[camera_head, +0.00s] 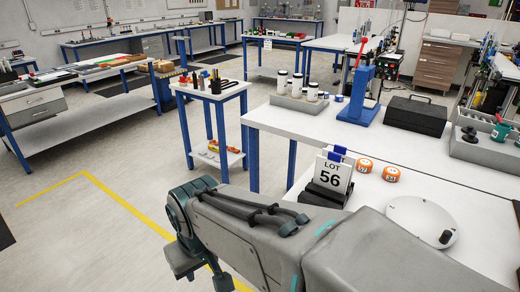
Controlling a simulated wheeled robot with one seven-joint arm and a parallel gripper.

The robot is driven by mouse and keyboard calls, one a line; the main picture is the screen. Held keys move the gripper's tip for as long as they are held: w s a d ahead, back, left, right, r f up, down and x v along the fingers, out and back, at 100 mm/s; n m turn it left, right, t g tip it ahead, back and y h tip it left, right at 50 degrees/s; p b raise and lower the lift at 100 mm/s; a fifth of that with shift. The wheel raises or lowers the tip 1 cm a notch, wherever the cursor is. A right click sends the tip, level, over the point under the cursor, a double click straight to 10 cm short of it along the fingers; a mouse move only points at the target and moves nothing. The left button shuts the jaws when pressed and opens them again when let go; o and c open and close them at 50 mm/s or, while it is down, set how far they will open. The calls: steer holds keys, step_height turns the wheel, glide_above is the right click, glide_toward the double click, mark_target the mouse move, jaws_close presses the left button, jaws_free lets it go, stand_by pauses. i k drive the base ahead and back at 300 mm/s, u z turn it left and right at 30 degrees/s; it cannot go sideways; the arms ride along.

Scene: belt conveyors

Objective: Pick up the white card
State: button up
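The white card (333,173), printed "LOT 56", stands upright and tilted slightly in a black holder (325,196) on the white table at the right. Small blue pieces show just behind the card's top edge; I cannot tell what they belong to. My arm reaches across the foreground, in front of the table and below the card, and hides part of the table's front edge.
Two orange-and-white round items (364,165) and a white dome (422,222) lie right of the card. Behind are a blue press (359,100), a black case (416,115) and a grey tray of white jars (299,104). A small cart (211,92) stands left; the floor there is clear.

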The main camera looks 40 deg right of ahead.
mark_target(330, 173)
steer(key=i, duration=2.3)
steer(key=z, duration=4.15)
steer(key=i, duration=0.45)
steer(key=z, duration=0.05)
